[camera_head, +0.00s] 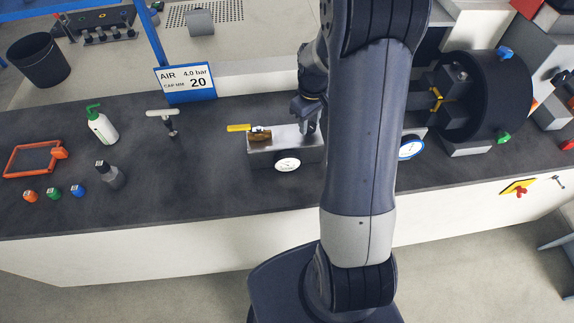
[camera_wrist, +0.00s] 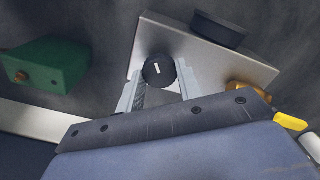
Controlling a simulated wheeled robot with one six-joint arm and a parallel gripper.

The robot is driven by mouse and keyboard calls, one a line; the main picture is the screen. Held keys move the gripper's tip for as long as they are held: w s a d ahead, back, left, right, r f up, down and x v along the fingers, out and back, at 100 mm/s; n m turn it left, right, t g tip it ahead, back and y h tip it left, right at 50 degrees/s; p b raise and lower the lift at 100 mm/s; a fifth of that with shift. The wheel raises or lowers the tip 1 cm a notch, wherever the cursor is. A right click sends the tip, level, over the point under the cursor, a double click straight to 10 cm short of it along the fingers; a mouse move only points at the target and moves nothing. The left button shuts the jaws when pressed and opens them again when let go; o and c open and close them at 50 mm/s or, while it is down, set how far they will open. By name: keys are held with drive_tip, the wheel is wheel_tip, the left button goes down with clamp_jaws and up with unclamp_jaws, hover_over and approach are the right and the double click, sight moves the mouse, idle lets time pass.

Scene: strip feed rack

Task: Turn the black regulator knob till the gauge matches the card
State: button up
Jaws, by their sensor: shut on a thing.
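The black regulator knob (camera_wrist: 158,70) shows in the wrist view with a white mark on its top. My gripper (camera_wrist: 160,82) is shut on it, one finger on each side. In the head view my gripper (camera_head: 308,112) is over the right part of the metal regulator block (camera_head: 262,157), and the knob is hidden. The white-faced gauge (camera_head: 288,164) is on the block's front; its needle is too small to read. The card (camera_head: 187,80) says AIR 4.0 bar and CAP MM 20.
A brass valve with a yellow lever (camera_head: 240,128) is at the block's left end. A blue-rimmed gauge (camera_head: 411,148) and a large black drum (camera_head: 495,95) stand to the right. Bottles, caps and an orange frame (camera_head: 35,158) are at left. A green block (camera_wrist: 48,65) shows in the wrist view.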

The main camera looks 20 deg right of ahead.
drive_tip(key=o, duration=0.5)
drive_tip(key=shift+o, duration=0.2)
drive_tip(key=shift+r+p, duration=2.15)
drive_tip(key=shift+r, duration=0.9)
drive_tip(key=shift+o, duration=0.5)
drive_tip(key=shift+o, duration=1.2)
